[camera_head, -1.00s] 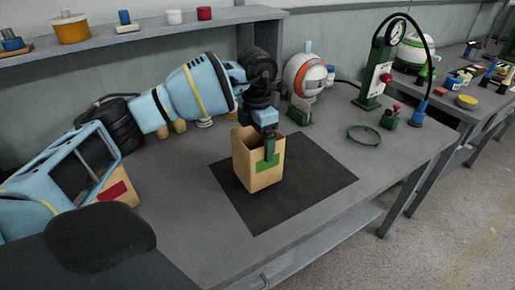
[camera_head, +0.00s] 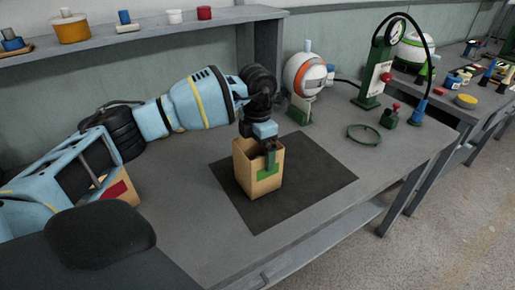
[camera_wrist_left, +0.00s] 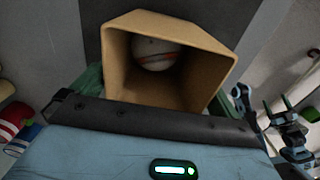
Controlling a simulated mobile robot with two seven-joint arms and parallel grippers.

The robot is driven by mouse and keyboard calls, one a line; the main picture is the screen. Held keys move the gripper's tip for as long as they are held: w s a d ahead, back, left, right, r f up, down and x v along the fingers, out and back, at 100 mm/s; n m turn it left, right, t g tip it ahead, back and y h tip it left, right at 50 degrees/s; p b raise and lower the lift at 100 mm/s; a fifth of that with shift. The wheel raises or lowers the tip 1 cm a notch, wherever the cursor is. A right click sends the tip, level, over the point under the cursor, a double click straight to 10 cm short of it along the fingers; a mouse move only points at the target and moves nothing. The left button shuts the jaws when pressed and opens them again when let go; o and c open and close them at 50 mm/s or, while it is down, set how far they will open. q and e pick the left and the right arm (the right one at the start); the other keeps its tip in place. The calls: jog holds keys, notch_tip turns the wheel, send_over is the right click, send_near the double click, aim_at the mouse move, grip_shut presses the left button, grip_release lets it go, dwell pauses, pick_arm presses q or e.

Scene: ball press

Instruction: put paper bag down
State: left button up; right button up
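The tan paper bag (camera_head: 251,178), with a green patch on its side, stands upright on the black mat (camera_head: 310,180). I cannot tell whether its base bears fully on the mat. My left gripper (camera_head: 268,158) comes down from above, and a green finger lies against the bag wall. In the left wrist view the bag's open mouth (camera_wrist_left: 205,62) faces the camera, with a green finger along its side. A whitish ball with reddish marks (camera_wrist_left: 155,52) lies inside. My right gripper is outside the head view; blue and black parts in the wrist view look like my right arm.
A white and orange round device (camera_head: 305,75) and a green stand with a gauge (camera_head: 372,85) are at the back. A green ring (camera_head: 363,134) and a small green block with a red knob (camera_head: 391,117) lie right of the mat.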

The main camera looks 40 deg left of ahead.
pick_arm(q)
jog(key=shift+r, duration=0.15)
notch_tip(320, 180, up, 12)
dwell(0.4)
